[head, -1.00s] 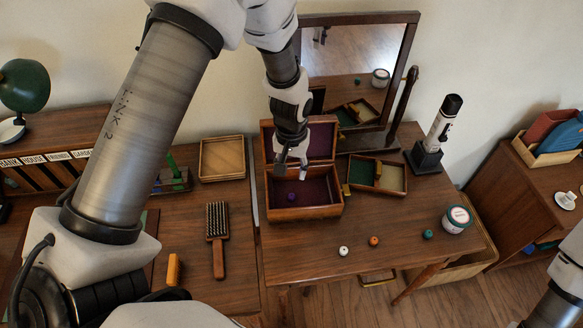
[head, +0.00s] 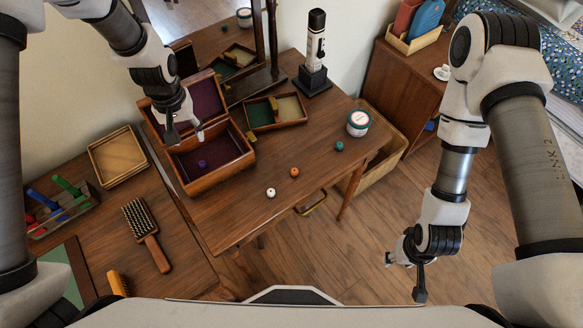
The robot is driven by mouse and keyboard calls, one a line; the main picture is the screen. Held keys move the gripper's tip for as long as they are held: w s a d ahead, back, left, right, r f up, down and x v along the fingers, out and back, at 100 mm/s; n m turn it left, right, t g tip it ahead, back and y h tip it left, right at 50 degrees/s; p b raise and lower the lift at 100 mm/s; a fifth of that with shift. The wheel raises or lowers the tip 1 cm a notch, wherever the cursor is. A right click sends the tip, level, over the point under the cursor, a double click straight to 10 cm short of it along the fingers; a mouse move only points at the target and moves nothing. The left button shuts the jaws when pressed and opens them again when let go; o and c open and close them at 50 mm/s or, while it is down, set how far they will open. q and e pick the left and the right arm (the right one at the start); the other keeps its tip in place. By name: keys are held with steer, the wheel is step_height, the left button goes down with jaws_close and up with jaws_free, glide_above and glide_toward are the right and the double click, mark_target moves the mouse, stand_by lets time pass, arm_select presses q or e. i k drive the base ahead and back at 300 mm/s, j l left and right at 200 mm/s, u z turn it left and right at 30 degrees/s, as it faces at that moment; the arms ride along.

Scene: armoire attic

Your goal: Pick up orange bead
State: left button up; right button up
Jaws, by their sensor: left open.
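The orange bead (head: 294,172) lies on the wooden table (head: 240,210), between a white bead (head: 270,192) and a teal bead (head: 339,146). My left gripper (head: 187,139) is open above the open wooden jewelry box (head: 217,173). A purple bead (head: 202,163) lies inside that box on the dark lining, below and right of the fingers. My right gripper (head: 404,278) hangs over the floor to the right of the table, away from the beads. Its fingers point away or are partly hidden, so its opening is unclear.
A divided tray (head: 262,128), a jar (head: 358,123) and a black-and-white device on a stand (head: 313,78) stand behind the beads. A mirror rises at the back. A hairbrush (head: 146,234) lies at left. The table front around the beads is clear.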

mark_target(294, 171)
steer(key=l, duration=0.65)
steer(key=k+l+u, duration=0.1)
steer(key=l, duration=0.55)
steer(key=l+u, duration=0.1)
steer(key=l, duration=0.55)
steer(key=k, duration=0.05)
